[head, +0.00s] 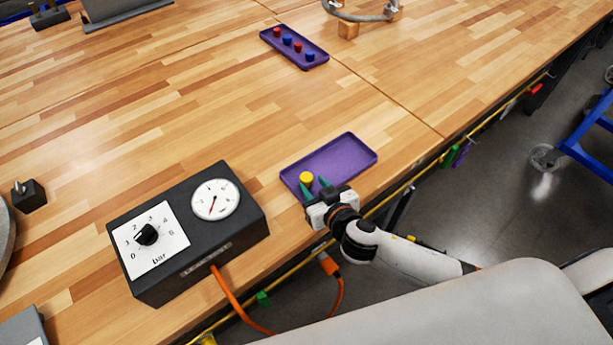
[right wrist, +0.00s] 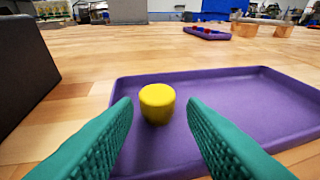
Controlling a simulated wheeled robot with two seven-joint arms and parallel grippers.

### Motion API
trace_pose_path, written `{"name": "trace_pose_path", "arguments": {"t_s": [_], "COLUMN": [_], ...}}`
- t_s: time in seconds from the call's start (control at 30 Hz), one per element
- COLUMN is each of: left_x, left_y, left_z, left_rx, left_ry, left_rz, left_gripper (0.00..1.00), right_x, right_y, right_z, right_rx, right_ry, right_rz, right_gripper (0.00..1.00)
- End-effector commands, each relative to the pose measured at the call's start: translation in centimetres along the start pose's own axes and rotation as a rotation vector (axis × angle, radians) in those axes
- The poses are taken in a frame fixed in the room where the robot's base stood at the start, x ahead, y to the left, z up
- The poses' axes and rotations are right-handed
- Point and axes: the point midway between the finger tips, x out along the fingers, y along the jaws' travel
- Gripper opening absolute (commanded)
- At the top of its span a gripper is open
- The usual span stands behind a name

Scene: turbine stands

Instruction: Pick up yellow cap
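The yellow cap (head: 306,178) stands in the left part of a purple tray (head: 340,159) near the table's front edge. In the right wrist view the yellow cap (right wrist: 157,103) is a short cylinder on the floor of the purple tray (right wrist: 240,98). My right gripper (head: 315,187) is open at the tray's near left side. In the right wrist view its green fingers (right wrist: 160,115) are spread wide, with the cap ahead and between them. No contact with the cap shows. My left gripper is not in view.
A black pressure box (head: 187,232) with a dial and gauge stands left of the tray. An orange hose (head: 232,298) runs from it over the edge. Another purple tray (head: 312,58) with red and blue caps lies farther back. The tabletop between is clear.

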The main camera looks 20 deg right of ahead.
Motion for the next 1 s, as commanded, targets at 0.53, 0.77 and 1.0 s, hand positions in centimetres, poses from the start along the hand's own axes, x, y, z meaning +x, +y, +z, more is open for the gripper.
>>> {"name": "trace_pose_path", "arguments": {"t_s": [0.53, 0.77, 1.0], "left_x": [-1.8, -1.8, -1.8], "left_y": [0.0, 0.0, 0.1], "left_z": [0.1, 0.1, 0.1], "left_rx": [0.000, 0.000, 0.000], "left_ry": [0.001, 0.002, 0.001], "left_rz": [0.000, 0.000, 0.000], "left_gripper": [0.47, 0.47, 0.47], "right_x": [4.3, 4.2, 4.2], "right_y": [0.2, 0.2, 0.2], "right_z": [0.6, 0.6, 0.6], "right_rx": [-0.001, -0.001, -0.001], "right_ry": [0.001, 0.001, 0.001], "right_rz": [-0.001, -0.001, -0.001], "right_gripper": [0.38, 0.07, 0.00]}}
